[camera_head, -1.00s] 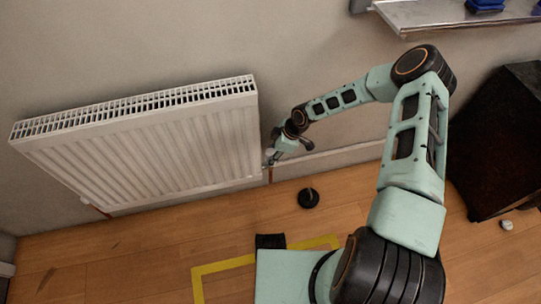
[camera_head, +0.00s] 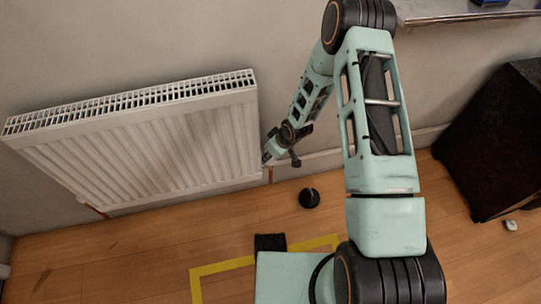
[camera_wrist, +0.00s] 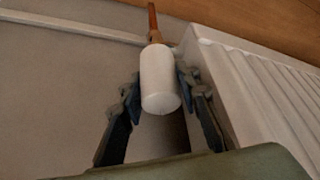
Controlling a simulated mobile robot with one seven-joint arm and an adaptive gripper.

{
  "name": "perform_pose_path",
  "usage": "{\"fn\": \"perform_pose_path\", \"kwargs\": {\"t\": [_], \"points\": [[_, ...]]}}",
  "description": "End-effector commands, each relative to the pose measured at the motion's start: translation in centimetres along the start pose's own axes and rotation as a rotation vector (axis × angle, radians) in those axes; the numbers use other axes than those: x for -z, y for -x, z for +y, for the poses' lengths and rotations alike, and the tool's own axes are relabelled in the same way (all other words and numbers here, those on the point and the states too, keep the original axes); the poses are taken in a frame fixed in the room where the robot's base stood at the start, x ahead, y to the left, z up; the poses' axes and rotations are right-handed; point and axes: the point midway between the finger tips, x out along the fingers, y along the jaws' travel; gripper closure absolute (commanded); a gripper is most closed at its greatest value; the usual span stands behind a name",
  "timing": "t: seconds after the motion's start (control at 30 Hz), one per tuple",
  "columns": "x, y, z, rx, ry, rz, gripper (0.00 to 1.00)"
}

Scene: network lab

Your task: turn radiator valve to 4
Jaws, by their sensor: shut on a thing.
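The white radiator (camera_head: 150,145) hangs on the wall at the left of the head view, and its ribbed front shows at the right of the wrist view (camera_wrist: 260,95). The radiator valve (camera_wrist: 160,78) is a white cylindrical knob beside the radiator, on a copper pipe. My gripper (camera_wrist: 160,92) is shut on the valve knob, one finger on each side. No numbers can be read on the knob. In the head view my gripper (camera_head: 268,157) is at the radiator's lower right corner and hides the valve.
A small black round object (camera_head: 309,199) lies on the wooden floor below the gripper. A dark box-shaped thing (camera_head: 495,145) stands at the right. A metal shelf (camera_head: 465,12) is at the upper right. Yellow tape (camera_head: 225,265) marks the floor.

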Motion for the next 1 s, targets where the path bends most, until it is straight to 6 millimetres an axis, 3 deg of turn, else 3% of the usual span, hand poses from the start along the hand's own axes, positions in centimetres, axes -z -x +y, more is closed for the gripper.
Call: {"fn": "perform_pose_path", "kwargs": {"t": [0.33,0.8,0.83,1.0], "points": [[0.01,-0.03,0.07,-0.045,-0.105,-0.002,0.94],[-0.01,0.00,0.07,-0.049,-0.116,-0.003,0.94],[-0.01,0.00,0.07,-0.049,-0.116,-0.003,0.67],[0.00,-0.01,0.02,-0.048,-0.115,-0.003,0.53]]}}
